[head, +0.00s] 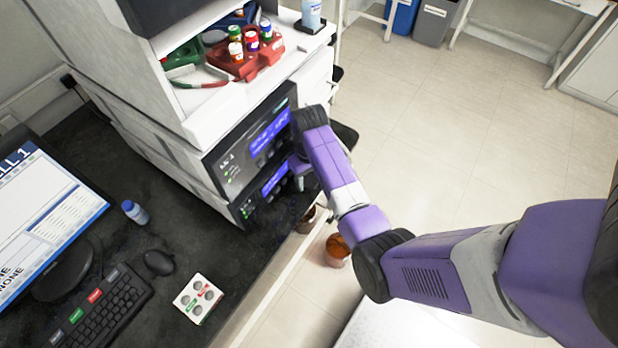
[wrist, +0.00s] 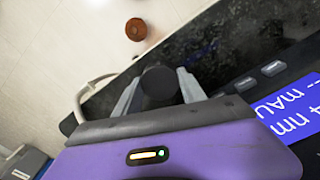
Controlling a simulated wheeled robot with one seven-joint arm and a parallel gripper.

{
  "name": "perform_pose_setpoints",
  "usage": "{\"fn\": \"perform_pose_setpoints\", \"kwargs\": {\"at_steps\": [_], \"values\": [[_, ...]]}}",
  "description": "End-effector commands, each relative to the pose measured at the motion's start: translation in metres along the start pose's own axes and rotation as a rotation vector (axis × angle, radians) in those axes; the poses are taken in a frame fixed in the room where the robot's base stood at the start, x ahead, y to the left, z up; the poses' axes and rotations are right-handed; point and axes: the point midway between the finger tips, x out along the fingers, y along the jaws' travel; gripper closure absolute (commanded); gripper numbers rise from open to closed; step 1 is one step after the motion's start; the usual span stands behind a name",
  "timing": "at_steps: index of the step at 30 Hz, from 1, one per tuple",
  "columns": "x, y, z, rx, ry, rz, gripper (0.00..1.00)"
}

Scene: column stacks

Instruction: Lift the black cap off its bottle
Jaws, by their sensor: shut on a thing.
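My gripper (wrist: 158,92) is shut on a round black cap (wrist: 160,84), which shows between the two grey fingers in the wrist view. The bottle under the cap is hidden, so I cannot tell whether the cap is on it or apart from it. In the head view my gripper (head: 301,172) is beside the front of the instrument stack, and its fingertips and the cap are not clear there. A small brown object (head: 309,217) shows below it near the bench edge; I cannot tell whether it is the bottle.
The instrument stack (head: 232,165) with lit screens stands close beside my gripper. An amber container (head: 337,248) is beyond the bench edge. A blue-capped bottle (head: 135,212), a mouse (head: 158,262) and a white holder (head: 198,297) are on the dark bench. Open floor lies right.

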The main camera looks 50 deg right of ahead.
Motion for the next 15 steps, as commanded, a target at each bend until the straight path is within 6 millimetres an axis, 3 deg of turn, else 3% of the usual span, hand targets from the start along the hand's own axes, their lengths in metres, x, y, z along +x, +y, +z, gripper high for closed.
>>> {"fn": "perform_pose_setpoints", "kwargs": {"at_steps": [15], "values": [[0.0072,0.0,0.0,0.0,0.0,0.0,0.89]]}}
